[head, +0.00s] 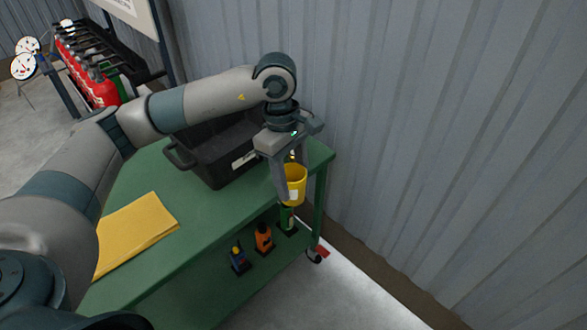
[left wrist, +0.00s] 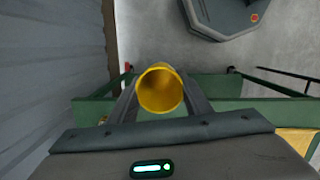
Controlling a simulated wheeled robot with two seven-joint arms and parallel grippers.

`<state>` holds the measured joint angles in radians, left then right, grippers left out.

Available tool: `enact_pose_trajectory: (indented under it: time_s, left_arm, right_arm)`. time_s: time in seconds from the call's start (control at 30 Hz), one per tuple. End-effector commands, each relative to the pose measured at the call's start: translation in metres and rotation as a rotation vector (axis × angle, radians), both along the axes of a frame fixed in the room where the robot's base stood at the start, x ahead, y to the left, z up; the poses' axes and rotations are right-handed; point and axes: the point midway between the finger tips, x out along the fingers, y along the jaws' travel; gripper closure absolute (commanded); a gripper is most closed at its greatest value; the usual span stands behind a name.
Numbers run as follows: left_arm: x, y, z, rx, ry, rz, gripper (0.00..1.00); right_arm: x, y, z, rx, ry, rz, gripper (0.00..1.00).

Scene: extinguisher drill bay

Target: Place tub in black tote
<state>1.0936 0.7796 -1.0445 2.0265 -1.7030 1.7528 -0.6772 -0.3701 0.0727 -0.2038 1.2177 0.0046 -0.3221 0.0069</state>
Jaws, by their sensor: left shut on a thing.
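The yellow tub (head: 295,187) is held by my left gripper (head: 290,190) near the right front corner of the green cart's top. In the left wrist view the tub (left wrist: 160,90) sits between the two fingers, its round open mouth facing the camera, and it looks empty. The black tote (head: 212,160) stands on the cart top, to the left of and behind the gripper. My left arm hides part of the tote and its opening. My right gripper is not in view.
The green cart (head: 180,235) has a folded yellow cloth (head: 138,228) at its left. Several bottles, one of them orange (head: 264,238), stand on its lower shelf. A corrugated wall (head: 430,120) rises close behind. Red extinguishers (head: 95,80) stand on a rack at the far left.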

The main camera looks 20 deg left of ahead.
Motion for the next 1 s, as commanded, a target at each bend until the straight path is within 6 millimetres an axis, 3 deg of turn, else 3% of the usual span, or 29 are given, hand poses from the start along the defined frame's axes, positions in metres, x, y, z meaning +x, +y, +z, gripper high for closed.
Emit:
enact_pose_trajectory:
  time_s: [0.4,0.6,0.8,1.0]
  left_arm:
    - [-0.044,-0.005,-0.003,0.001,-0.002,-0.861,0.82]
    - [-0.061,-0.005,-0.004,0.001,-0.002,-1.173,0.82]
    - [-0.068,-0.004,-0.005,0.0,-0.002,-1.309,0.82]
    - [-0.069,-0.004,-0.005,0.0,-0.002,-1.321,0.82]
  right_arm:
    - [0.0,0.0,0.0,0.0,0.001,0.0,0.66]
    - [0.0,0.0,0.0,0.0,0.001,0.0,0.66]
    - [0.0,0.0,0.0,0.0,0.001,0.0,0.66]
    - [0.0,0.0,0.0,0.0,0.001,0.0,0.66]
